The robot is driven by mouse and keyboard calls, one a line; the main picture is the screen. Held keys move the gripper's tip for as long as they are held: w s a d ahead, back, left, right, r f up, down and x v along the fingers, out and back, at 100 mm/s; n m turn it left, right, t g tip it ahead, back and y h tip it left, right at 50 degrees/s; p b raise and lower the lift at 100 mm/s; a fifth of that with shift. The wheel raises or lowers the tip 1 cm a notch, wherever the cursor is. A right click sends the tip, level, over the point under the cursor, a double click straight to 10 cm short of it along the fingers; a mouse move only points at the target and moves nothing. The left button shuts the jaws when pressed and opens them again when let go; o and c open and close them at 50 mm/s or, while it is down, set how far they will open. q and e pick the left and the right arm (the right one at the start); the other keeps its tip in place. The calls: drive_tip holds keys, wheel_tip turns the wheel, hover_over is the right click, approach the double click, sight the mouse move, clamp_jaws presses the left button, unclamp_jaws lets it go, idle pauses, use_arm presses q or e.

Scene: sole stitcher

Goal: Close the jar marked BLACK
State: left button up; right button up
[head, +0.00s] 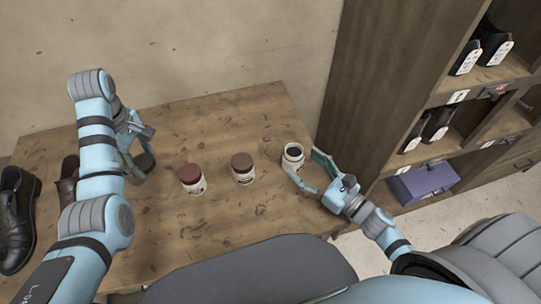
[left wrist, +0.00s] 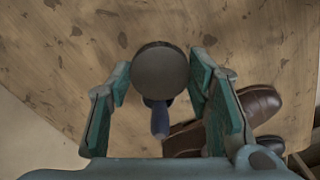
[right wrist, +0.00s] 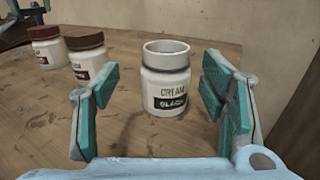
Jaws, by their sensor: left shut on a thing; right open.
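The jar marked BLACK (right wrist: 166,98) is a white jar with a CREAM label, upright and without a lid. In the head view the jar (head: 292,160) stands at the right of the table, its opening dark. My right gripper (head: 305,166) is open, its fingers toward either side of this jar; contact is not clear. My left gripper (head: 141,152) is at the table's left, shut on a dark round lid-like disc (left wrist: 160,71). The disc also shows dark in the head view (head: 145,163). A bluish handle-like piece (left wrist: 160,120) shows below it, partly hidden.
Two closed jars, one with a red-brown lid (head: 190,174) and one with a brown lid (head: 242,162), stand between my grippers. A black shoe (head: 17,215) and brown shoes (left wrist: 258,104) are at the left. A wooden shelf unit (head: 390,80) stands right. The table front is clear.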

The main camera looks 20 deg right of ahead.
sight(300, 158)
use_arm(q)
drive_tip(key=shift+s, duration=0.15)
use_arm(e)
drive_tip(key=shift+s, duration=0.1)
use_arm(q)
drive_tip(key=shift+r+p, duration=0.8)
drive_tip(key=shift+r, duration=0.05)
use_arm(e)
drive_tip(key=x, duration=0.4)
drive_tip(key=shift+w+d+r, duration=0.15)
drive_tip(key=shift+w+r, duration=0.05)
drive_tip(key=shift+w, duration=0.15)
drive_tip(key=shift+w+a+f, duration=0.15)
drive_tip(key=shift+w+a, duration=0.1)
drive_tip(key=shift+w, duration=0.15)
drive_tip(key=shift+s, duration=0.1)
drive_tip(key=c, duration=1.3)
